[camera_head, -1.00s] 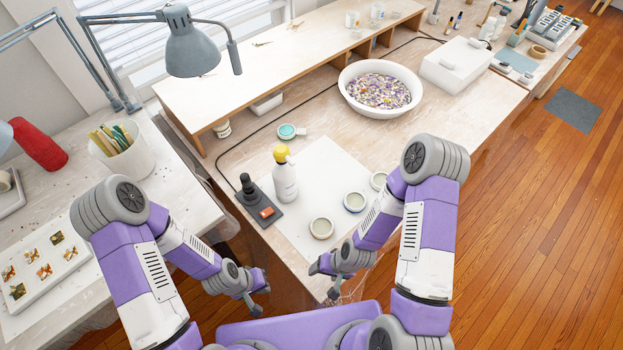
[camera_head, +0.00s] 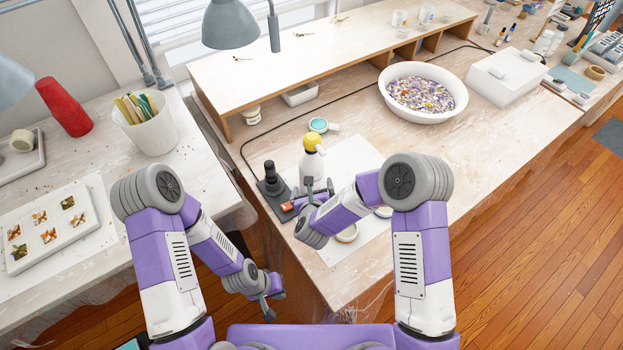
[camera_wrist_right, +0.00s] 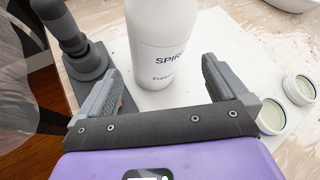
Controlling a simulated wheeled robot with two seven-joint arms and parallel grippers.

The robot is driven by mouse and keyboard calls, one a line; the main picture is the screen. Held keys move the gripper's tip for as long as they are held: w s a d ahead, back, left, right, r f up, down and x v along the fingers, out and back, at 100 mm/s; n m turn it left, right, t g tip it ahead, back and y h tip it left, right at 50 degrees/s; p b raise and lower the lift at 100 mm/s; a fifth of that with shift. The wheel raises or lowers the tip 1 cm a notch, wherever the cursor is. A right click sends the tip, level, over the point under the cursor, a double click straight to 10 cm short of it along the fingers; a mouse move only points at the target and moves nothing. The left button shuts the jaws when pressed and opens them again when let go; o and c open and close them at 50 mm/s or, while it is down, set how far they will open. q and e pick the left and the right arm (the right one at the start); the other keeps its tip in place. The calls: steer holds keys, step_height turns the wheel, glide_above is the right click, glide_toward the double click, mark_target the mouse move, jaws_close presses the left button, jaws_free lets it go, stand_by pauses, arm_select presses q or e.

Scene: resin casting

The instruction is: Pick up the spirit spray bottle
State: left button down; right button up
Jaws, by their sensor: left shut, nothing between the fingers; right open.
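The spirit spray bottle (camera_head: 312,160) is white with a yellow spray head and stands upright on a white sheet on the table. In the right wrist view the bottle (camera_wrist_right: 158,50) shows its "SPIR" lettering, just beyond and between the finger directions. My right gripper (camera_head: 318,188) is open in front of the bottle; its fingers (camera_wrist_right: 160,88) are spread, with nothing held. In the head view the right arm hides the bottle's lower part. My left gripper (camera_head: 270,308) is shut and empty, low beside the table's front left edge.
A dark stand with a black upright tool (camera_head: 270,174) is close to the bottle's left. Small round jars (camera_wrist_right: 271,116) lie to the right on the sheet (camera_head: 362,157). A teal-topped jar (camera_head: 318,125) is behind. A white basin of coloured bits (camera_head: 383,106) stands farther back right.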

steer(key=w+m, duration=0.1)
steer(key=w, duration=0.1)
steer(key=w+f+m, duration=0.1)
steer(key=w+m, duration=0.1)
steer(key=w, duration=0.1)
steer(key=w+m+t+h+b, duration=0.1)
steer(key=w, duration=0.2)
steer(key=shift+a+f, duration=0.15)
steer(key=shift+a, duration=0.1)
steer(key=shift+c, duration=0.2)
steer(key=c, duration=1)
steer(key=shift+c, duration=0.7)
